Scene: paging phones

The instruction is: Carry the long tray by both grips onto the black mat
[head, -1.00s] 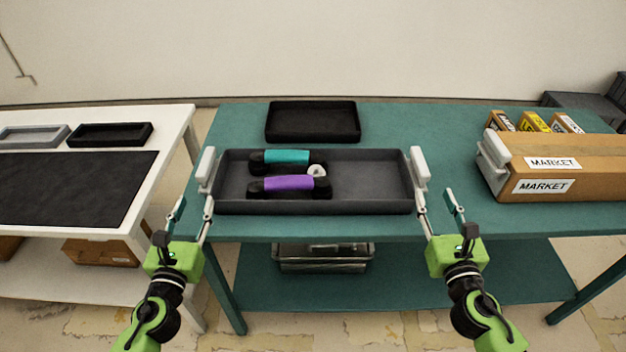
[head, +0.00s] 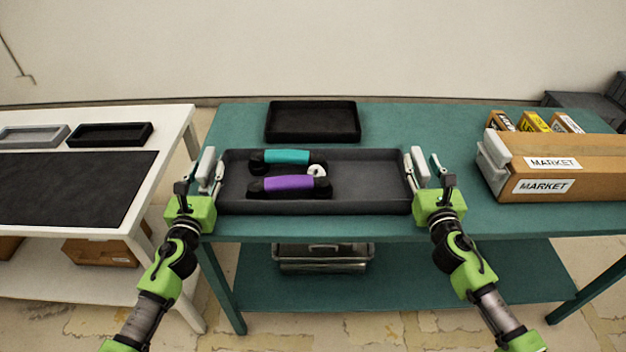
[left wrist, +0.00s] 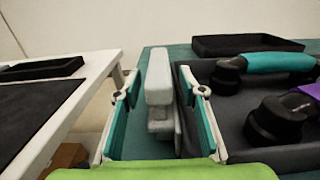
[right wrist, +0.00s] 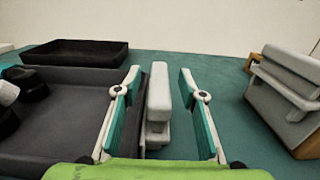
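The long dark grey tray (head: 370,180) lies on the green table with a light grey grip at each end. Two phone handsets, one teal (head: 287,157) and one purple (head: 289,184), lie in it with a small white ring-like item (head: 316,170). My left gripper (head: 205,178) is open, its fingers either side of the left grip (left wrist: 158,85). My right gripper (head: 425,170) is open, its fingers either side of the right grip (right wrist: 158,92). Gaps show between fingers and grips in both wrist views. The black mat (head: 70,188) lies on the white table at left.
A black tray (head: 313,122) stands behind the long tray. A cardboard box labelled MARKET (head: 570,165) stands at right, with small boxes behind it. A grey tray (head: 32,136) and a small black tray (head: 110,134) sit behind the bare mat. A floor gap separates the tables.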

